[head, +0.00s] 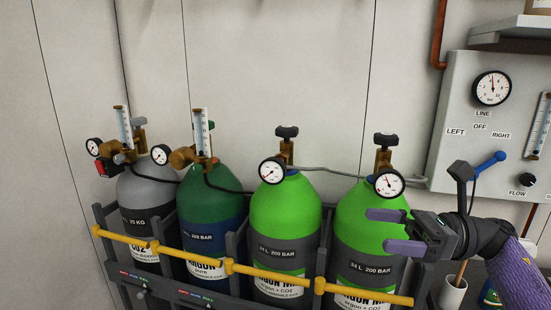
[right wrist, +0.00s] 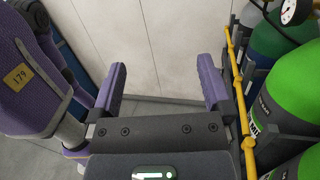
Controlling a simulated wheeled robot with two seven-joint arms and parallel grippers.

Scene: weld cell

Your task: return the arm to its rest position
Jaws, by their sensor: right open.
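My right gripper (head: 386,231) is at the right of the head view, in front of the rightmost bright green cylinder (head: 372,225). Its two purple fingers are apart and nothing is between them. In the right wrist view the open gripper (right wrist: 160,85) has only the pale wall and floor between its fingers. The purple arm comes in from the lower right of the head view. I cannot tell whether the fingers touch the cylinder; they look apart from it. My left gripper is not in view.
A rack with a yellow bar (head: 270,271) holds a grey cylinder (head: 147,190), a dark green cylinder (head: 207,195) and two bright green ones. A panel (head: 460,95) with a blue lever (head: 490,162) hangs at the right. A white cup (head: 453,293) stands below the gripper.

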